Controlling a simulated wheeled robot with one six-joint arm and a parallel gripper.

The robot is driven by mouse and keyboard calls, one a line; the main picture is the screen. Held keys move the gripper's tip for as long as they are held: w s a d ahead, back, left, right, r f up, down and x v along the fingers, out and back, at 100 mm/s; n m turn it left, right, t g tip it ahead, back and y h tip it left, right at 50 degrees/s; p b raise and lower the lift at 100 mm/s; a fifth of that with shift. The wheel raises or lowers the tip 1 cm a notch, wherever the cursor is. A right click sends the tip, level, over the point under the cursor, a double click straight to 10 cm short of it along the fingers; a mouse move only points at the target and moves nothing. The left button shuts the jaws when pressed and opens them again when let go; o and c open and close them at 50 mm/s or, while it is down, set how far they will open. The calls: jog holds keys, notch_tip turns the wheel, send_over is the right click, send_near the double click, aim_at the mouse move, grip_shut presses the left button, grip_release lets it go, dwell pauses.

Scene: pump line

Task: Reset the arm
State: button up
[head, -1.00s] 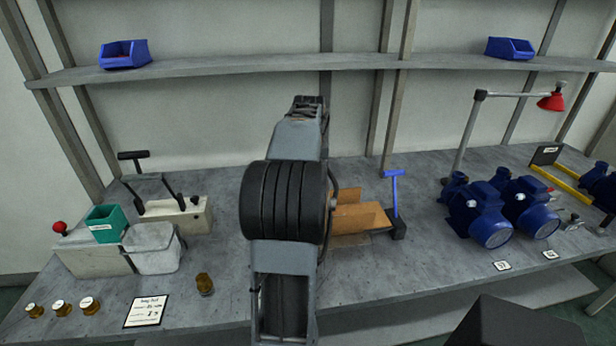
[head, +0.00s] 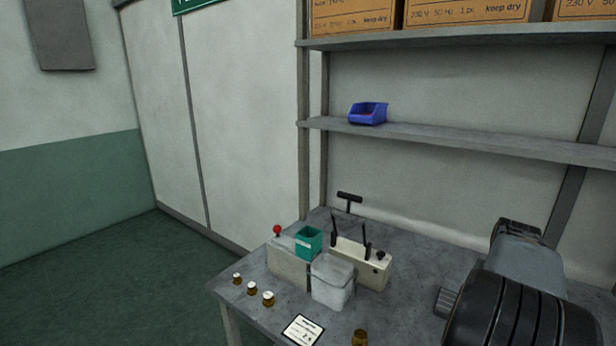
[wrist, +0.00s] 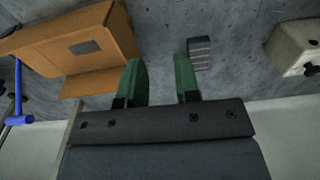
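My gripper (wrist: 158,62) shows in the wrist view with its two green fingers well apart and nothing between them. It is above the grey bench (wrist: 225,25). An open cardboard box (wrist: 110,42) lies to the left of the fingers. A dark ridged block (wrist: 200,53) is just beyond the right finger; I cannot tell whether they touch. In the head view my arm fills the lower right corner, and the gripper itself is hidden there.
A blue bin (head: 368,113) sits on the shelf. A blue handle (wrist: 18,92) is left in the wrist view. Open floor (head: 110,280) lies left.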

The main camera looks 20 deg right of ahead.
jog(key=w+a+n+p, duration=0.1)
jog(key=w+a+n, duration=0.15)
jog(key=a, duration=0.55)
jog(key=w+a+n, duration=0.1)
jog(key=w+a, duration=0.2)
jog(key=a, duration=0.6)
jog(key=s+a+r+n+t+p, duration=0.1)
jog(key=a+n, duration=0.6)
jog(key=a, duration=1.3)
jog(key=shift+s+n+t+y+p, duration=0.35)
jog(key=shift+t+p, duration=0.1)
jog(key=shift+t, duration=0.55)
jog(key=shift+a, duration=0.1)
